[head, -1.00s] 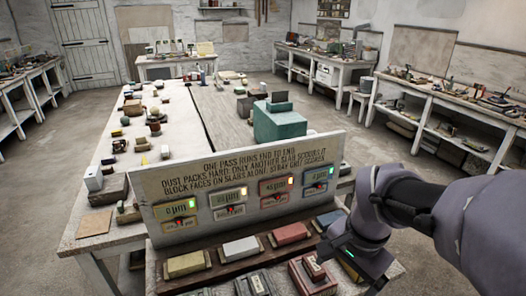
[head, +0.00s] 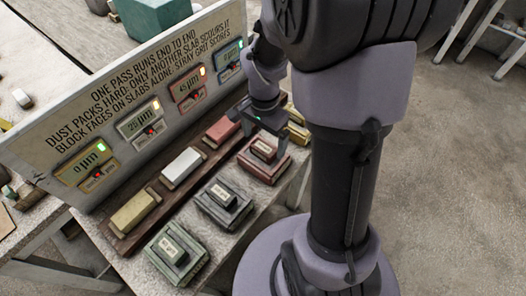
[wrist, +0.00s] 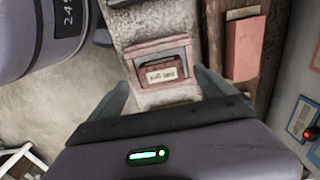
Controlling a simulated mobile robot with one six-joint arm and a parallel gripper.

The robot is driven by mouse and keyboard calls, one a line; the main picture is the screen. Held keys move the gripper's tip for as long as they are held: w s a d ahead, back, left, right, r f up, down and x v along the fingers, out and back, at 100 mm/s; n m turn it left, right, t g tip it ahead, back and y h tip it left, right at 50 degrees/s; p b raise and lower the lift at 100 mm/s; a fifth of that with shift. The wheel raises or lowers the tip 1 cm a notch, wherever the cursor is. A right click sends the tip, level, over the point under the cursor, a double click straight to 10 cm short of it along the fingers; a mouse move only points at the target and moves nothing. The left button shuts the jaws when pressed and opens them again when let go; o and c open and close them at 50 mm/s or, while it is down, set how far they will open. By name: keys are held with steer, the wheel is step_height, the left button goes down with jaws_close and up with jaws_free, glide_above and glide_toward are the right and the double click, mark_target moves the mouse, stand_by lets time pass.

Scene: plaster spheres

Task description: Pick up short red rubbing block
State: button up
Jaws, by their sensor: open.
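The short red rubbing block (head: 264,160), with a raised top piece and a pale label, lies on the pale bench top in the front row. In the wrist view the red rubbing block (wrist: 150,52) shows ahead of my gripper (wrist: 163,92), with the two fingers spread to either side of it and apart from it. In the head view my gripper (head: 267,127) hangs above and just beyond the block, partly hidden by my arm. It is open and empty.
Behind, a wooden rack holds yellow, white (head: 181,167) and red slabs (head: 222,131). A lettered sign board (head: 110,125) stands behind them.

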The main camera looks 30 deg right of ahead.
mark_target(263, 147)
step_height(263, 147, down, 5)
steer(key=shift+w+r+b, duration=0.15)
steer(key=shift+b, duration=0.95)
steer(key=shift+r, duration=0.15)
steer(key=c, duration=1.7)
steer(key=shift+c, duration=0.2)
steer(key=shift+r, duration=0.1)
steer(key=shift+r+p, duration=0.3)
steer(key=shift+p, duration=0.1)
step_height(263, 147, up, 3)
steer(key=shift+d+r+p, duration=0.1)
steer(key=shift+p, duration=0.85)
steer(key=s+d+b, duration=0.1)
steer(key=s+d, duration=0.1)
steer(key=s, duration=0.5)
steer(key=s+d+r+b, duration=0.1)
steer(key=s+d, duration=0.1)
steer(key=s, duration=0.6)
steer(key=shift+s, duration=0.25)
